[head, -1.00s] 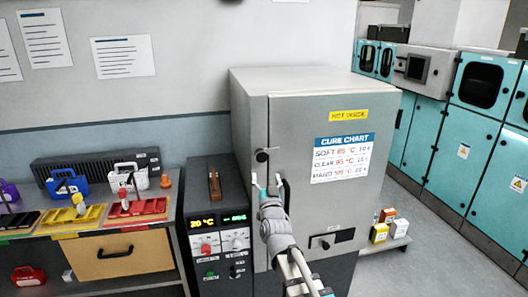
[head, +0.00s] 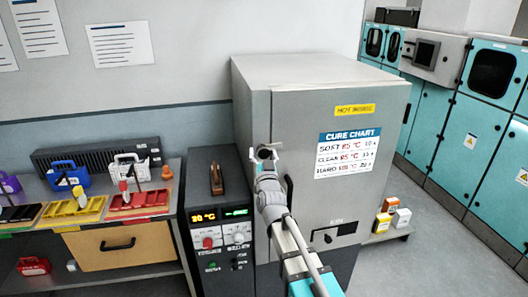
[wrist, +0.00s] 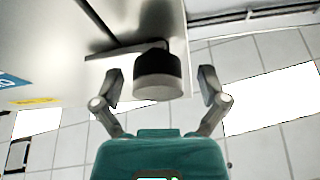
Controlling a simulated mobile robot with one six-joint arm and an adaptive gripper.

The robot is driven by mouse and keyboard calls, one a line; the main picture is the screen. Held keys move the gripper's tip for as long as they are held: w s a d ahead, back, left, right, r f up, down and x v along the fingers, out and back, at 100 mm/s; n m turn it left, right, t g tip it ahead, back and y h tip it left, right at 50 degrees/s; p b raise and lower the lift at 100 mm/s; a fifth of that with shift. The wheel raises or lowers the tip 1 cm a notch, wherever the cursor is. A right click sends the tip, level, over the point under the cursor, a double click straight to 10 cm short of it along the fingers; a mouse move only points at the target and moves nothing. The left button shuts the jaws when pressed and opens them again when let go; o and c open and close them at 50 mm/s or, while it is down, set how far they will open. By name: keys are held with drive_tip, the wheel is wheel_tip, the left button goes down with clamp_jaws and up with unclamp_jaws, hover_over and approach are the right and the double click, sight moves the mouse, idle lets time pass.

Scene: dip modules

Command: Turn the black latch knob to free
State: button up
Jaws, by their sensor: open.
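The black latch knob (wrist: 158,74) stands out from the front of the grey cure oven (head: 345,100). In the wrist view it has a dark rim and a paler end face, and it sits between my two spread fingers. My gripper (wrist: 163,88) is open, with a gap showing on both sides of the knob. In the head view my gripper (head: 265,153) is at the upper left of the oven door and largely covers the knob. I cannot tell the knob's turn angle.
A black door handle (head: 289,190) is just right of my arm. A control unit (head: 215,170) with a lit display stands left of the oven. A bench with coloured trays (head: 140,201) is further left. Small boxes (head: 401,217) sit at the right.

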drive_tip(key=shift+d, duration=0.1)
clamp_jaws()
